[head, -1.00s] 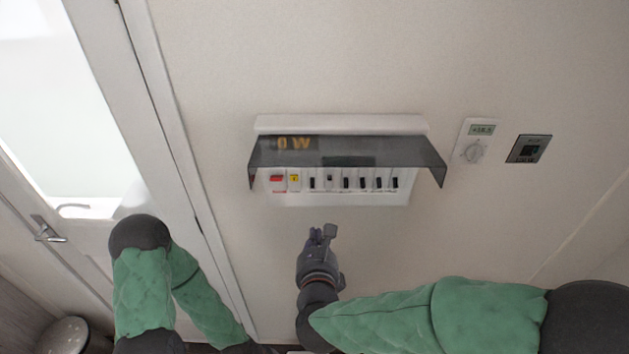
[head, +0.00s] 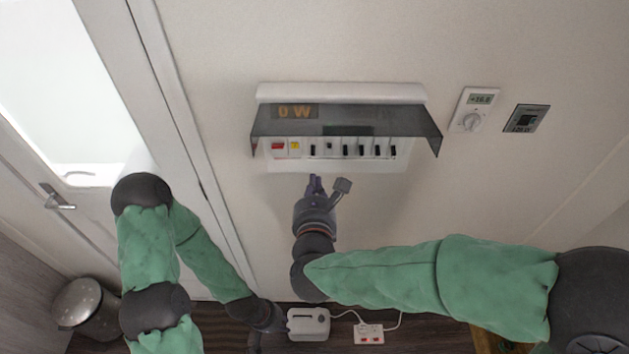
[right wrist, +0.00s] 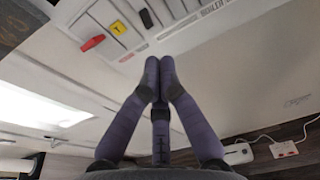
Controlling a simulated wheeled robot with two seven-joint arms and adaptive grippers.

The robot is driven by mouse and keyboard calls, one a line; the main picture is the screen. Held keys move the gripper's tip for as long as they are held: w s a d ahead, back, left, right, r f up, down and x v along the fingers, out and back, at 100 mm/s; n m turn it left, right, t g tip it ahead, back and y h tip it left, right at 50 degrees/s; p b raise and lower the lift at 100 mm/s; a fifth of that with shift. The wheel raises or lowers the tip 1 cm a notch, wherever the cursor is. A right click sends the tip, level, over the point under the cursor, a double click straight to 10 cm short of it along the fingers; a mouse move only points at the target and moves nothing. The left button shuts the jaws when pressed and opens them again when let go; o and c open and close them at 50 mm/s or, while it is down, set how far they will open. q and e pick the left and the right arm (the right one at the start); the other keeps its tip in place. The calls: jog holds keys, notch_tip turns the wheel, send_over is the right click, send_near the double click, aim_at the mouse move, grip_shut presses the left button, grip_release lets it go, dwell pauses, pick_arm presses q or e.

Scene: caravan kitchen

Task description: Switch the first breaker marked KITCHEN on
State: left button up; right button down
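The breaker panel (head: 290,165) is on the wall under a raised dark cover (head: 350,121). It has a red switch (head: 277,146), a yellow one (head: 295,146) and a row of black levers. The second black lever (head: 329,146) looks higher and shorter than its neighbours, such as the first (head: 312,150). The labels are too small to read, so I cannot tell which says KITCHEN. My right gripper (head: 315,186) is just below the panel, under the first black levers. In the right wrist view its fingertips (right wrist: 160,66) are together and empty, beside the first black lever (right wrist: 146,18). My left gripper (head: 254,340) is low, mostly hidden.
A thermostat (head: 473,110) and a socket plate (head: 526,119) are on the wall right of the panel. A door with a handle (head: 57,197) is at left. A bin (head: 83,303), a white box (head: 309,324) and a power strip (head: 369,333) are at the bottom.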

aim_at(313, 150)
jog(key=w, duration=0.2)
jog(key=w+f, duration=0.1)
jog(key=w, duration=0.4)
jog(key=shift+w+f+p, duration=0.2)
jog(key=shift+w+p, duration=0.15)
jog(key=g+p, duration=0.1)
jog(key=s+r+g+p, duration=0.1)
jog(key=p, duration=0.1)
jog(key=shift+r+g, duration=0.25)
jog(key=shift+g, duration=0.15)
